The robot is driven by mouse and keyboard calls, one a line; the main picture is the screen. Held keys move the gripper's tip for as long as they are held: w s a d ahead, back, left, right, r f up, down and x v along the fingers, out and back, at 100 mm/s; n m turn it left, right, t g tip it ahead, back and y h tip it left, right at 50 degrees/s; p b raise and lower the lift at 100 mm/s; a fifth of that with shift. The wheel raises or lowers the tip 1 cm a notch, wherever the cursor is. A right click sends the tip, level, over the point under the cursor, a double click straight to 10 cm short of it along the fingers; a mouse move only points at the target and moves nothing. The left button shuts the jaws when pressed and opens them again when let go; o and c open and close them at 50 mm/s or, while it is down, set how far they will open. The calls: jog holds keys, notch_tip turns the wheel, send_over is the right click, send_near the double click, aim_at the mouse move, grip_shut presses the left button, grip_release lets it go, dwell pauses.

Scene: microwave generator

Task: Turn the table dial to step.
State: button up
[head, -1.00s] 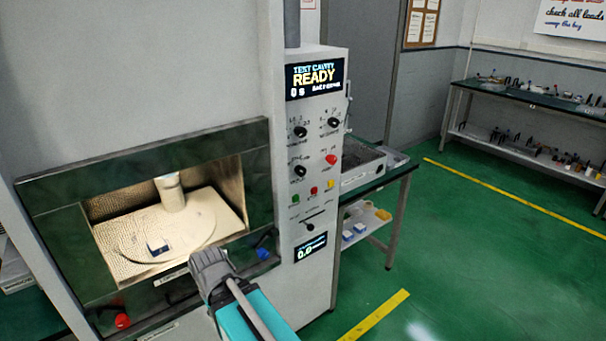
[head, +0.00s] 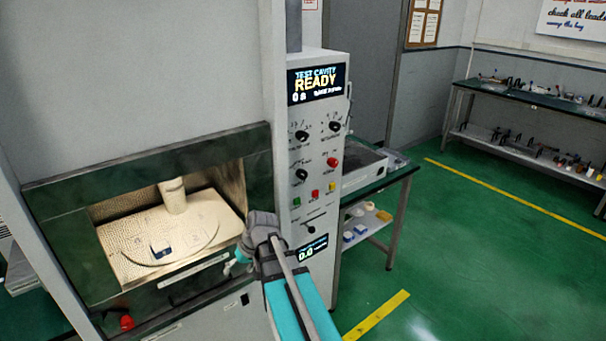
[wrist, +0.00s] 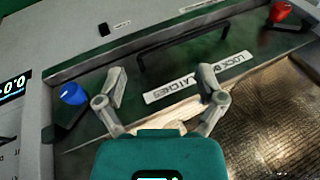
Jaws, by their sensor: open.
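The control panel (head: 316,165) stands right of the oven cavity. It carries three black dials: upper left (head: 302,137), upper right (head: 335,126) and lower left (head: 301,175). Their labels are too small to read, so I cannot tell which is the table dial or where it points. My gripper (wrist: 163,88) is open and empty in the wrist view, its two fingers apart in front of the cavity's door frame. In the head view my arm is just left of the panel's lower part, below the dials and touching none of them.
A blue knob (wrist: 73,93), a red knob (wrist: 280,12) and a black handle (wrist: 183,48) stick out near my fingers. A red button (head: 333,162) and several coloured buttons sit near the dials. A side table (head: 385,185) stands right of the panel; floor beyond is clear.

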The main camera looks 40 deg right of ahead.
jog(key=w+d+r+m+t+y+p, duration=0.1)
jog(key=w+d+r+t, duration=0.25)
jog(key=d, duration=0.55)
jog(key=m+t+h+p, duration=0.1)
jog(key=m+t+p, duration=0.25)
jog(key=t, duration=0.45)
send_near(305, 175)
jog(key=s, duration=0.3)
jog(key=shift+w+d+r, duration=0.1)
jog(key=shift+d+r, duration=0.25)
jog(key=shift+r, duration=0.05)
jog(key=b+x, duration=0.4)
jog(key=x, duration=0.9)
jog(key=shift+w+a+f, duration=0.1)
jog(key=shift+w+a, duration=0.05)
jog(key=shift+w, duration=0.2)
jog(key=c, duration=1.2)
jog(key=shift+o, duration=0.2)
